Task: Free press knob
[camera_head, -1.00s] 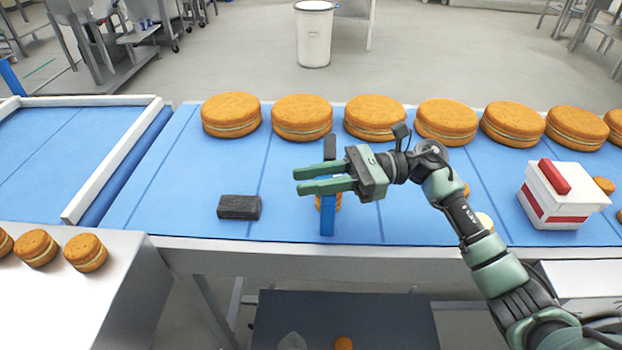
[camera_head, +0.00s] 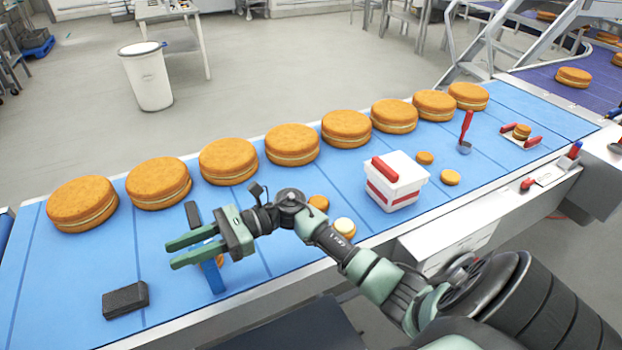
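No part is clearly recognisable as the press knob. A blue upright piece (camera_head: 213,275) with a dark grey top (camera_head: 192,214) stands on the blue belt, partly hidden behind my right gripper. My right gripper (camera_head: 171,254) points left across this piece, with its two green fingers apart and nothing visible between them. I cannot tell whether it touches the piece. A red-handled tool (camera_head: 467,127) with a grey-blue lower end stands farther right on the belt. My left gripper is not in view.
The blue belt (camera_head: 60,290) holds a row of large filled rounds (camera_head: 228,160) along its far side. A dark block (camera_head: 125,300) lies at the near left. A white box (camera_head: 395,185) with a red handle stands right of my gripper. Small rounds (camera_head: 344,227) lie between.

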